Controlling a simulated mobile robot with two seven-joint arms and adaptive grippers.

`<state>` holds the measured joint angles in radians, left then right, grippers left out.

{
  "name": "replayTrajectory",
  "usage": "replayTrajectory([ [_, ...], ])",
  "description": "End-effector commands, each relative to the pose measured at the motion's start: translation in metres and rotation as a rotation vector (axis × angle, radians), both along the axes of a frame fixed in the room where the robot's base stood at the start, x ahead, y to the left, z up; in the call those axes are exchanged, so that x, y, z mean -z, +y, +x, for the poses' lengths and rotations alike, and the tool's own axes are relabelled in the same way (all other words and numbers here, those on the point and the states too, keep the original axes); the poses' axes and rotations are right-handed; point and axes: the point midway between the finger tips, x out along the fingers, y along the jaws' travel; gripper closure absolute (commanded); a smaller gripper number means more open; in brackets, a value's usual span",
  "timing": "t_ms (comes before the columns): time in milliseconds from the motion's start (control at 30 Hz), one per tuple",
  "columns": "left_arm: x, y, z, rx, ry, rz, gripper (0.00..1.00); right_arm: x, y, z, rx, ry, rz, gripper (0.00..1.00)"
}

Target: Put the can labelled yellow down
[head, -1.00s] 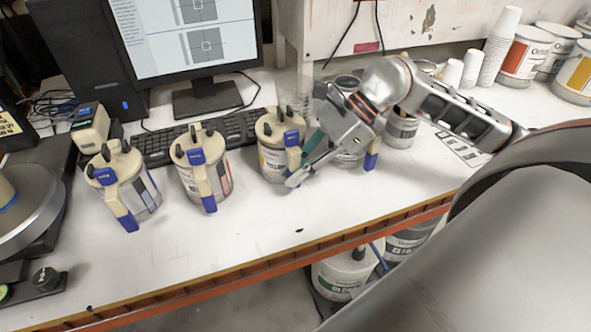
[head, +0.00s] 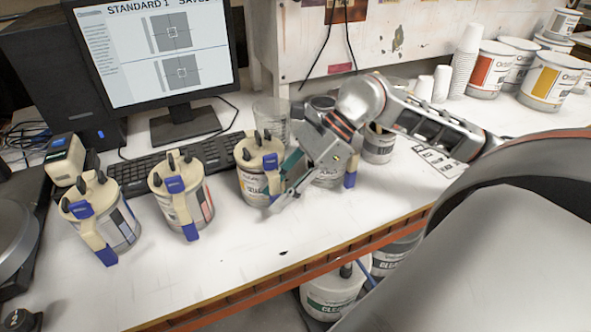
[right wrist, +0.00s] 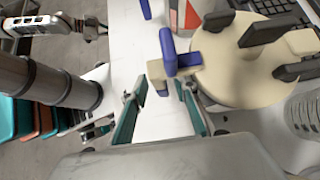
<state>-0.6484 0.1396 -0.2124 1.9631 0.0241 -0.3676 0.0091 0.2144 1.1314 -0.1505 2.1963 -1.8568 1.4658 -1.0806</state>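The can with a yellow patch on its label (head: 252,187) stands upright on the white table, third from the left in the head view. It has a cream lid and a cream-and-blue handle part. My right gripper (head: 283,182) is at the can's right front side. In the right wrist view the can's lid (right wrist: 245,65) fills the upper right. My right gripper's teal fingers (right wrist: 160,100) are apart, with the cream-and-blue handle part (right wrist: 168,70) at the gap near their tips. Contact cannot be told. My left gripper (right wrist: 93,28) seems to show small at upper left, its state unclear.
Two similar cans (head: 102,220) (head: 183,195) stand to the left, and another can (head: 328,178) stands close behind my right gripper. A clear beaker (head: 271,115) and a keyboard (head: 135,172) are behind. The table front is clear up to its orange edge (head: 240,295).

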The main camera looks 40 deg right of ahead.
Motion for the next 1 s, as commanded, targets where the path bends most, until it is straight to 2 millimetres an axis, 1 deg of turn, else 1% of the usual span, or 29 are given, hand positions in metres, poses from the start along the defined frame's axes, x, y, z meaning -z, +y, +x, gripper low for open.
replayTrajectory([
  [67,0.004,0.000,0.000,0.000,-0.001,0.000,1.00,-0.006,-0.010,-0.002,0.004,0.000,-0.007,0.71],
  [200,0.012,0.000,-0.001,0.000,0.002,-0.001,1.00,-0.023,-0.028,-0.007,0.004,0.002,-0.009,0.71],
  [400,0.022,0.000,-0.003,-0.001,0.009,0.000,1.00,-0.046,-0.048,-0.014,0.002,0.003,-0.005,0.71],
  [700,0.031,0.000,-0.006,0.000,0.017,0.001,1.00,-0.071,-0.069,-0.020,0.001,0.000,-0.001,0.71],
  [867,0.032,0.000,-0.006,0.000,0.018,0.001,1.00,-0.079,-0.076,-0.022,0.001,0.000,-0.001,0.71],
  [1000,0.032,0.000,-0.006,0.000,0.018,0.001,1.00,-0.081,-0.078,-0.023,0.000,0.000,-0.001,0.71],
])
